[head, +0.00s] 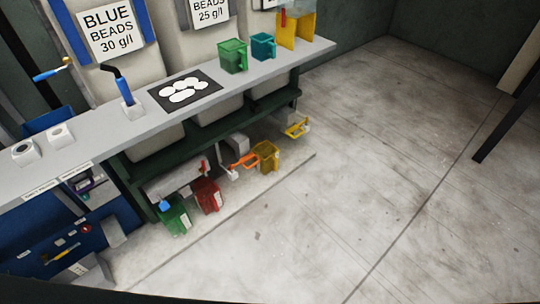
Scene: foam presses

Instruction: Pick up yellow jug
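A yellow jug (265,155) stands on the low ledge under the grey bench, at the right end of a row of jugs. It looks upright and open at the top. An orange handle-like part (243,161) shows just to its left. Neither of my grippers is in the head view, so I cannot tell how they stand to the jug.
A red jug (207,195) and a green jug (174,215) stand further left on the ledge. A yellow part (297,128) lies beyond the yellow jug. The bench (250,75) overhangs, carrying green (233,56) and teal (263,46) jugs. Floor (390,170) is clear.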

